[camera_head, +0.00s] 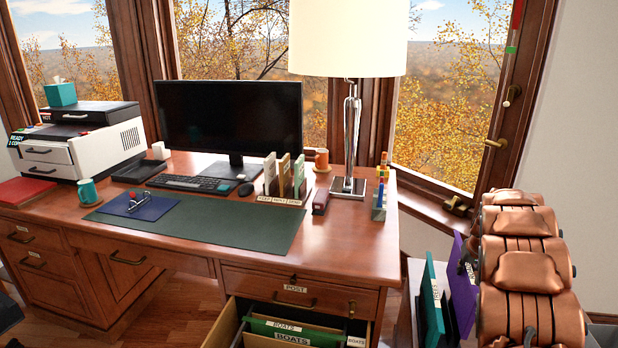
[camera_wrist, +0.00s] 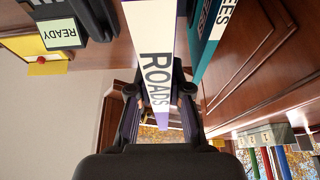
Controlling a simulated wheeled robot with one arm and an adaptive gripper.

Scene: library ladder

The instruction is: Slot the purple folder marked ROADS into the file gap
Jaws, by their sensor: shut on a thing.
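The purple folder (camera_head: 463,290) stands roughly upright at the lower right of the head view, with my copper arm just right of it. In the wrist view its white ROADS spine (camera_wrist: 152,60) runs between the two dark fingers of my gripper (camera_wrist: 158,92), which is shut on it. A teal folder (camera_head: 434,300) stands just left of it; its spine, ending in EES, shows in the wrist view (camera_wrist: 212,28). A narrow space separates the two folders. The file gap cannot be made out clearly, and the purple folder's lower end is hidden.
Below, an open drawer (camera_head: 230,325) holds BOATS files. A READY label (camera_wrist: 60,33) shows in the wrist view. The window wall is behind.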

